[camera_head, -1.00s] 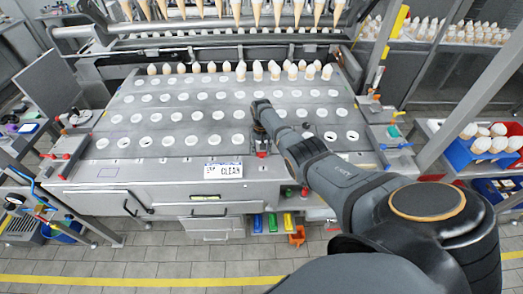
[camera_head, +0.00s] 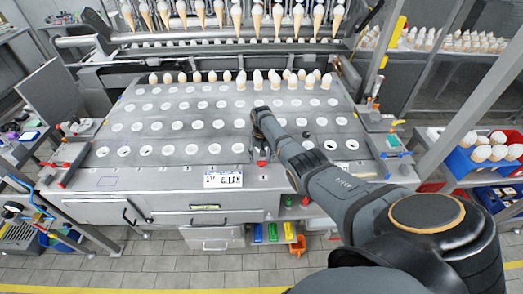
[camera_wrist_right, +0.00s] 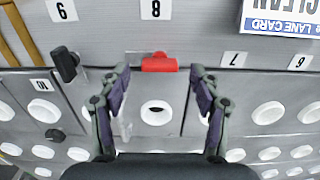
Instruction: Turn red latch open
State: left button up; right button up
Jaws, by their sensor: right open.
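The red latch (camera_wrist_right: 159,63) is a small red block at the front edge of the metal table top, below the number 8 label in the right wrist view. It also shows small in the head view (camera_head: 262,163), just below my right gripper (camera_head: 258,120). In the right wrist view my right gripper (camera_wrist_right: 160,74) is open, with one fingertip on each side of the latch. A gap shows between each finger and the latch, and I see no contact. A round hole (camera_wrist_right: 156,113) lies between the fingers. My left gripper is not in view.
A black latch (camera_wrist_right: 65,66) stands left of the fingers near the number 9 label. A lane card (camera_wrist_right: 281,18) is at the upper right. In the head view, upright cones (camera_head: 258,80) line the table's back, and more cones hang above. Blue crates (camera_head: 463,160) stand at the right.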

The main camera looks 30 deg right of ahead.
notch_tip(320, 180, up, 11)
dwell(0.6)
